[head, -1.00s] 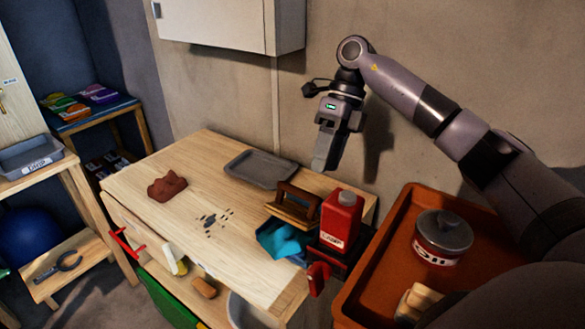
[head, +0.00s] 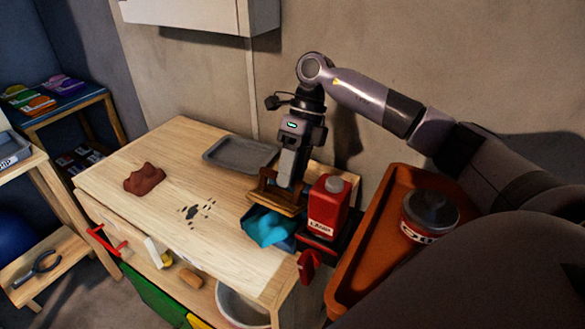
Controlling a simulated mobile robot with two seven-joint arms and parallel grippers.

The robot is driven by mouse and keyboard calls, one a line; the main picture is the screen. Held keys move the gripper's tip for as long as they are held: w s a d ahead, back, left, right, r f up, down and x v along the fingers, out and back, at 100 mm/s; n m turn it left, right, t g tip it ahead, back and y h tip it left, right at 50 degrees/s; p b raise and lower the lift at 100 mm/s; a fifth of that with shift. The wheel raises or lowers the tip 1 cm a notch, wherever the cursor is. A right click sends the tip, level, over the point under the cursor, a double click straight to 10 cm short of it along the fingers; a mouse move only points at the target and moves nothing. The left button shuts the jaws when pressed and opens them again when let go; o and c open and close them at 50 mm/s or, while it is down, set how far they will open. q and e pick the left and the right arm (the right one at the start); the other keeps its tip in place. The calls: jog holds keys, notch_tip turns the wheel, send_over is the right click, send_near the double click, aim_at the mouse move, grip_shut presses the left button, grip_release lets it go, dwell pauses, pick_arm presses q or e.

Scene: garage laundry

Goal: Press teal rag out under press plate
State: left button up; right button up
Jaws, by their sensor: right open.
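The teal rag (head: 266,229) lies crumpled in a small blue tray (head: 284,244) at the right front of the wooden table. The wooden press plate (head: 276,204), with a raised handle, sits just behind the rag. My right gripper (head: 289,182) points down at the plate's handle, with its fingers at or beside it. It is open; whether it touches the handle cannot be told. The fingertips are partly hidden by the handle. My left gripper is not in view.
A red lamp-oil can (head: 328,207) stands close to the right of the plate and rag. An orange tray (head: 372,228) holds a red tin (head: 428,216). A grey tray (head: 240,154) lies behind. A brown cloth (head: 144,179) and dark spots (head: 194,211) are on the left tabletop.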

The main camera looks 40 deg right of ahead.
grip_shut()
